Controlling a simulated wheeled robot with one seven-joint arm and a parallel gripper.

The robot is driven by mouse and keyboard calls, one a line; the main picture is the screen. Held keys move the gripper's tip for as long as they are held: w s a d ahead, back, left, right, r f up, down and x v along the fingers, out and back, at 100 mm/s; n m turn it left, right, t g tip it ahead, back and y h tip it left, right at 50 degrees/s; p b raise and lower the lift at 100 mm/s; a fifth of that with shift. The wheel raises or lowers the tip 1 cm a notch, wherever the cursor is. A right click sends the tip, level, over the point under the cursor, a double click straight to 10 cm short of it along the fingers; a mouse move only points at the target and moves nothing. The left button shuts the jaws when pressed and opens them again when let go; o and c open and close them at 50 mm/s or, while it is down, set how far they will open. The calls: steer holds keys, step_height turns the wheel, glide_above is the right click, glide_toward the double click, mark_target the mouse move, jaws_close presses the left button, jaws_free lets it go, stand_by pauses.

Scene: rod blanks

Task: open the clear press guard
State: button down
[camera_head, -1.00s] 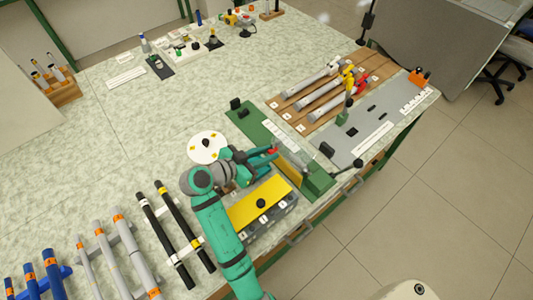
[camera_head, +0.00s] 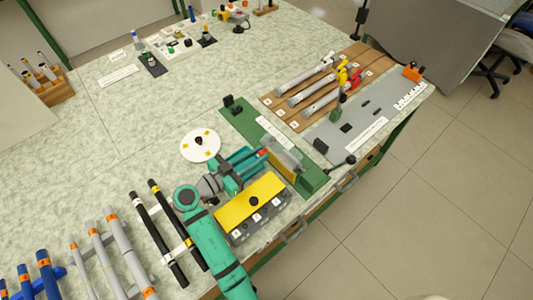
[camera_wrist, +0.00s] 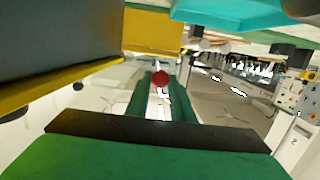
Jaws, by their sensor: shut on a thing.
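The clear press guard (camera_head: 284,155) is a see-through panel on the green press base (camera_head: 314,180), right of my gripper in the head view. It looks tilted. A small red knob (camera_head: 263,153) shows at my fingertips, and it also shows in the wrist view (camera_wrist: 160,78). My gripper (camera_head: 257,158) is shut on the guard at this knob; the exact contact is partly hidden by the fingers. In the wrist view a green finger with a dark pad fills the bottom, and a yellow-edged grey panel stands at the upper left.
A yellow-topped block (camera_head: 235,209) stands close in front of my gripper. A white disc (camera_head: 200,146) lies behind it. A wooden rack (camera_head: 298,117) with several rods is at the back right. Black rods (camera_head: 160,230) lie at the left, near my arm.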

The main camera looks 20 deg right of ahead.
mark_target(267, 145)
steer(key=c, duration=1.6)
jaws_free()
steer(key=shift+o, duration=0.2)
steer(key=shift+r, duration=0.1)
steer(key=shift+r, duration=0.3)
step_height(267, 145, up, 3)
steer(key=shift+f, duration=0.15)
steer(key=s+a+r, duration=0.3)
steer(key=s+r, duration=0.6)
steer(key=s, duration=0.4)
steer(key=shift+s+a+r, duration=0.15)
steer(key=shift+s+r, duration=0.1)
steer(key=shift+s, duration=0.05)
